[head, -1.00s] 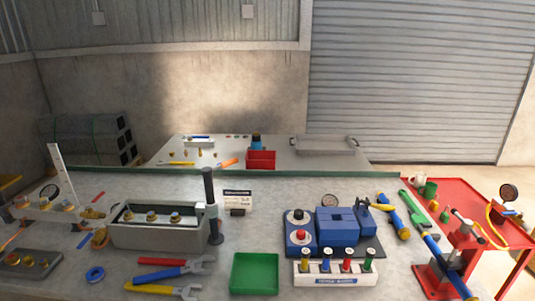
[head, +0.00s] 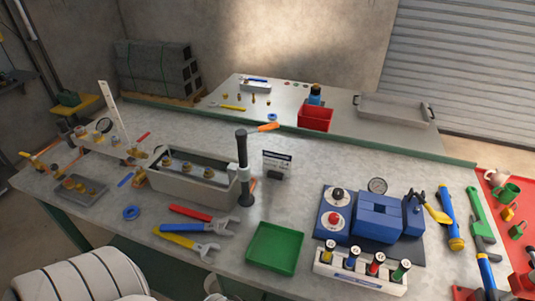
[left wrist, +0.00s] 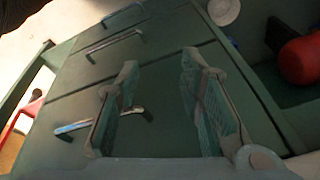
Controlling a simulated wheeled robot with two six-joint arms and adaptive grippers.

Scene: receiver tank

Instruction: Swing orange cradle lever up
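An orange bar (head: 264,127) shows beside the top of a black post (head: 243,160) at the grey trough (head: 200,187) on the workbench. I cannot tell whether it joins the post or lies behind it. A small orange part (head: 253,185) shows low beside the post, partly hidden. I cannot tell which of these is the cradle lever. My left gripper (left wrist: 160,70) is open and empty in the left wrist view, in front of a dark green surface with bar handles. It is apart from the orange parts. My right gripper is not in view.
Wrenches (head: 200,228), a green tray (head: 275,249), a bottle rack (head: 361,272) and a blue block fixture (head: 376,217) crowd the bench front. A red bin (head: 316,118) stands on the back table. A red rounded object (left wrist: 301,60) is at right in the left wrist view.

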